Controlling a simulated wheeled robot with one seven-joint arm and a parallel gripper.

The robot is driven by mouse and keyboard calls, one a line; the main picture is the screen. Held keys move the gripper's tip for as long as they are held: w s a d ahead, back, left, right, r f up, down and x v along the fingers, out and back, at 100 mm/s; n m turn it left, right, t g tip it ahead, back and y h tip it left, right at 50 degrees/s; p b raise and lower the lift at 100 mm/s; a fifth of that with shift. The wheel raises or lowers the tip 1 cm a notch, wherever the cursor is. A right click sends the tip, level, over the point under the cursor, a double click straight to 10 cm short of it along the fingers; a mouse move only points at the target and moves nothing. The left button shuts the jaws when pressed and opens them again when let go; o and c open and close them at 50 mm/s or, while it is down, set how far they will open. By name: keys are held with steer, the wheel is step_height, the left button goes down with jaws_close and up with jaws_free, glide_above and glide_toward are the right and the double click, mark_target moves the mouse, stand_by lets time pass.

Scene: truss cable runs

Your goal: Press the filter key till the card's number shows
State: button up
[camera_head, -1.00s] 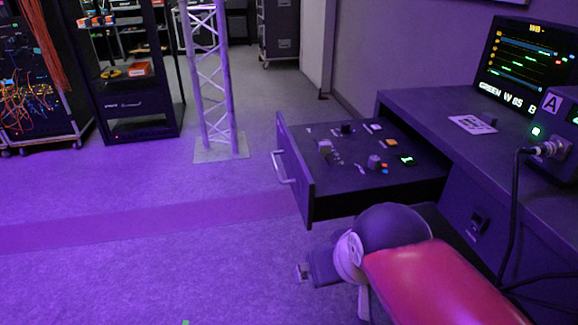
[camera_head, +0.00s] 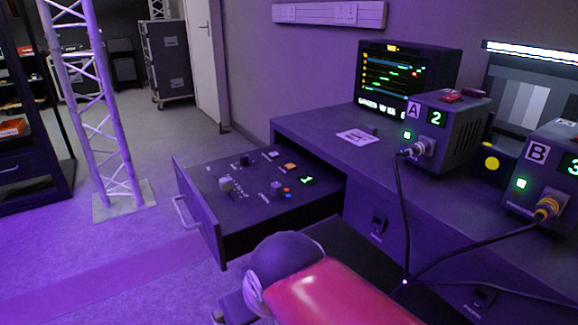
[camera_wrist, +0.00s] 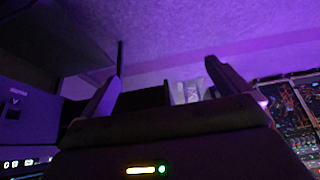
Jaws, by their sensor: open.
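A white card (camera_head: 358,137) with dark print, too small to read, lies flat on the desk. The open drawer (camera_head: 205,215) holds a panel with knobs, a lit orange key (camera_head: 290,167), a white key (camera_head: 271,155) and a small green display (camera_head: 307,180). I cannot tell which is the filter key or read the display. The monitor (camera_head: 405,75) shows coloured traces and a text line, partly hidden by box A. My gripper (camera_wrist: 162,82) is open and empty in the wrist view, away from any key; the head view shows only my arm.
Box A (camera_head: 455,130) shows a green 2 and box B (camera_head: 545,175) a green 3, each with a plugged cable. The cables hang in front of the desk (camera_head: 310,128). A truss tower (camera_head: 95,110) stands at left. The floor left of the drawer is clear.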

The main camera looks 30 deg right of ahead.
stand_by(0.4)
jaws_close()
stand_by(0.6)
stand_by(1.0)
